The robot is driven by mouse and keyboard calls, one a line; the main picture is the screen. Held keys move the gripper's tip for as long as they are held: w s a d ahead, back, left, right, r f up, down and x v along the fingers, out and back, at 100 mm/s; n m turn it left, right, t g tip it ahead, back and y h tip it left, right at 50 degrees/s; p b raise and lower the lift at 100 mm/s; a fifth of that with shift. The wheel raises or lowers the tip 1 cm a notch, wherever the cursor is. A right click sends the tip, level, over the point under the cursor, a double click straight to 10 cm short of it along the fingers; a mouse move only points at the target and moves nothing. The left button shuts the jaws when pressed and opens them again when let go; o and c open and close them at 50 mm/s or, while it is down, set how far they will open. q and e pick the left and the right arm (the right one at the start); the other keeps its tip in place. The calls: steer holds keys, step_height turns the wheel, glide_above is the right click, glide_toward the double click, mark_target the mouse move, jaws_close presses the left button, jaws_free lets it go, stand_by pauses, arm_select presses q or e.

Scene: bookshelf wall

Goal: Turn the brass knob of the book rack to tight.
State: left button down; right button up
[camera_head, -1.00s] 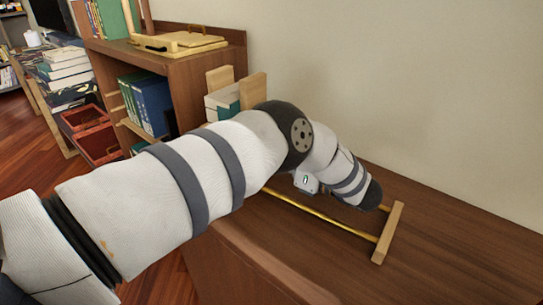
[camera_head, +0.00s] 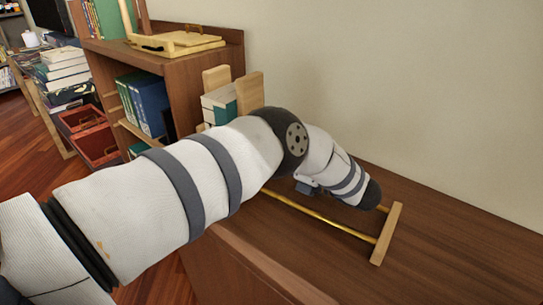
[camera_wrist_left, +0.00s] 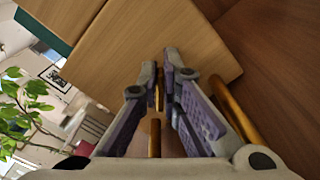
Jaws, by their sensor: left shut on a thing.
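The book rack (camera_head: 388,232) lies on the brown wooden top, with pale wood ends and brass rods. White and teal books stand between its upright boards in the head view. In the left wrist view its pale wood board (camera_wrist_left: 140,45) fills the upper middle. The brass knob (camera_wrist_left: 158,92) shows edge-on in front of this board, between my left fingertips. My left gripper (camera_wrist_left: 166,80) is shut on it. In the head view my left arm hides the knob and the gripper. The knob's tightness cannot be told. My right gripper is not in view.
A brass rod (camera_wrist_left: 238,108) runs close beside my left gripper's right finger. A brown shelf unit (camera_head: 190,62) with books and a wooden tray stands behind at left. Red bins (camera_head: 98,145) are on its left. The brown top is clear at right.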

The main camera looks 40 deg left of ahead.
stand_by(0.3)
arm_select(q)
steer(key=c, duration=1.8)
jaws_free()
steer(key=d, duration=1.2)
